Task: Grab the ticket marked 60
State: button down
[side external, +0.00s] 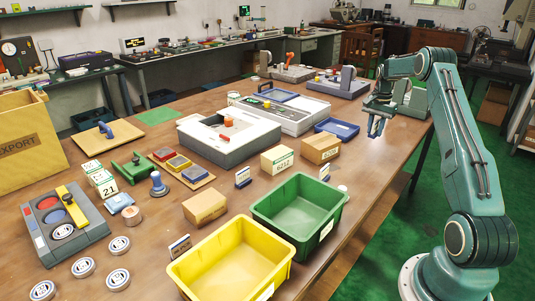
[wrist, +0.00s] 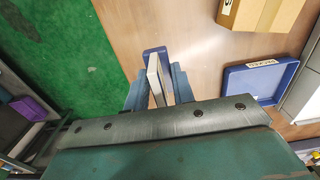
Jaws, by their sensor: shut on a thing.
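My gripper (side external: 376,126) is raised at the far right edge of the table, in front of my arm. In the wrist view its fingers (wrist: 157,90) are shut on a thin white card with a blue edge (wrist: 154,70), seen nearly edge-on. It looks like a ticket, but its marking cannot be read. In the side view it is too small to make out.
A yellow bin (side external: 182,273) and a green bin (side external: 262,213) stand at the front. Cardboard boxes (side external: 321,149) and a shallow blue tray (side external: 337,129) lie left of my gripper; the tray also shows in the wrist view (wrist: 232,84). Green floor lies beyond the table edge.

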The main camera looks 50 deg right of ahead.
aim_at(377, 121)
notch_tip(377, 121, up, 7)
jog(key=shift+r, duration=0.15)
dwell(0.7)
